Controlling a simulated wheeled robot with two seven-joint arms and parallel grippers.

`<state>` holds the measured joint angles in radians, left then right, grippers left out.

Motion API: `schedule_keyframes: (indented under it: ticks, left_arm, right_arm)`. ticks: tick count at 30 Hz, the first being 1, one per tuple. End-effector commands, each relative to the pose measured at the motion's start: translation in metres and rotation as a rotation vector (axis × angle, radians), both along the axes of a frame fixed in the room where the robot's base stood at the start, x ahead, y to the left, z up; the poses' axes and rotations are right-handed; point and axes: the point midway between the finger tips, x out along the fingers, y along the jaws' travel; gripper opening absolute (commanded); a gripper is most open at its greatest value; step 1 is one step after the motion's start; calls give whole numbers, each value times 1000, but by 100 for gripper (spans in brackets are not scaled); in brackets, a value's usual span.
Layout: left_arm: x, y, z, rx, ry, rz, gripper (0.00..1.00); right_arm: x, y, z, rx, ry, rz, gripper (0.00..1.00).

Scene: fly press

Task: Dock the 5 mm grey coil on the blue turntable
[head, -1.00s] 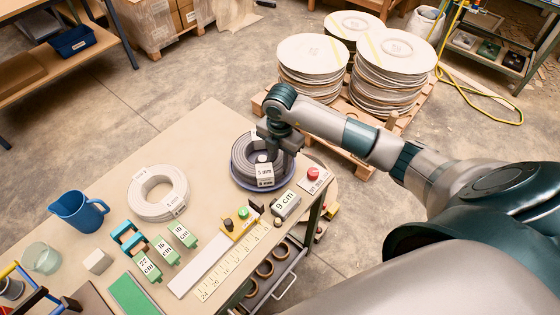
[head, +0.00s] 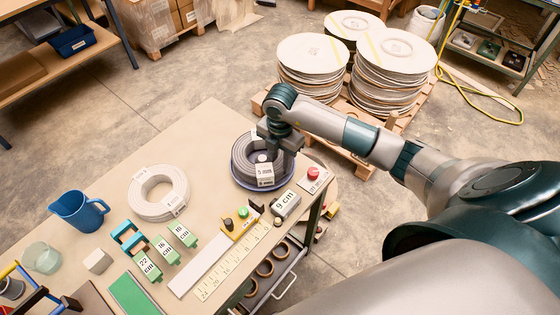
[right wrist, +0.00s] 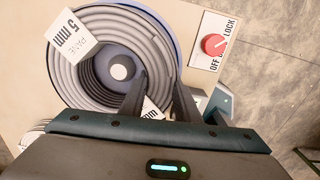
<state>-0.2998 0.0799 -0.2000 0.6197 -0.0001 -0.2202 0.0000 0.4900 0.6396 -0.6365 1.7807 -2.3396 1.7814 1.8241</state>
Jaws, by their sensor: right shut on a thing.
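The grey 5 mm coil (head: 241,157), with a white label, is at the blue turntable (head: 262,188) on the table's right end. In the right wrist view the coil (right wrist: 75,85) rings the turntable's round centre post (right wrist: 119,71), and the blue rim (right wrist: 165,20) shows beyond it. I cannot tell whether the coil rests flat. My right gripper (head: 269,150) points down at the coil's right side. Its fingers (right wrist: 158,100) straddle the coil's wall, one inside the hole, and are shut on it. My left gripper is not in view.
A red knob (head: 313,173) on an OFF/LOCK plate stands right of the turntable. A paler coil (head: 145,208) lies to its left.

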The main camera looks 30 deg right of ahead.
Motion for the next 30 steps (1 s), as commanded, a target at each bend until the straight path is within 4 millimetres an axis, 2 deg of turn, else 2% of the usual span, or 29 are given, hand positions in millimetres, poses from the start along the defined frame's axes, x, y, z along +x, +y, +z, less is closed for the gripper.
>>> schedule_keyframes:
  ticks: [24, 25, 30]
  left_arm:
    - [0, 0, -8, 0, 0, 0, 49]
    - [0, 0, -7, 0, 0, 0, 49]
    - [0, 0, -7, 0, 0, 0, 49]
  right_arm:
    - [1, 0, -10, 1, -4, 0, 0]
    - [1, 0, -9, 1, -4, 0, 36]
    - [1, 0, -10, 1, -2, 0, 37]
